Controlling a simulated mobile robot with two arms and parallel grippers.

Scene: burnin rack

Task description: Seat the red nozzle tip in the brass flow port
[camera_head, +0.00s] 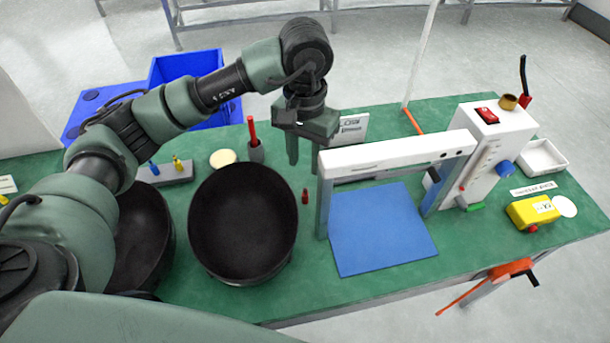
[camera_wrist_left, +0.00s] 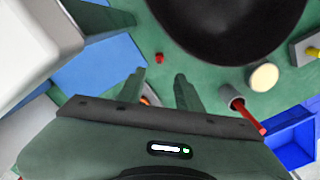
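The small red nozzle tip (camera_head: 305,196) stands on the green table between the black bowl and the blue mat. It also shows in the left wrist view (camera_wrist_left: 159,58), just beyond the gap between my fingertips. My left gripper (camera_head: 304,162) is open and empty, pointing down above the table behind the tip. Its two fingers also show in the left wrist view (camera_wrist_left: 159,76), apart from the tip. A brass ring-like port (camera_head: 508,102) sits on top of the white box (camera_head: 490,150) at the right; its opening is too small to judge. My right gripper is not in view.
A white gantry frame (camera_head: 395,155) spans the blue mat (camera_head: 380,235) right of the tip. A large black bowl (camera_head: 243,225) is close on its left. A grey cup (camera_head: 256,152) holds a red stick. A yellow device (camera_head: 532,211) and white tray (camera_head: 543,158) stand far right.

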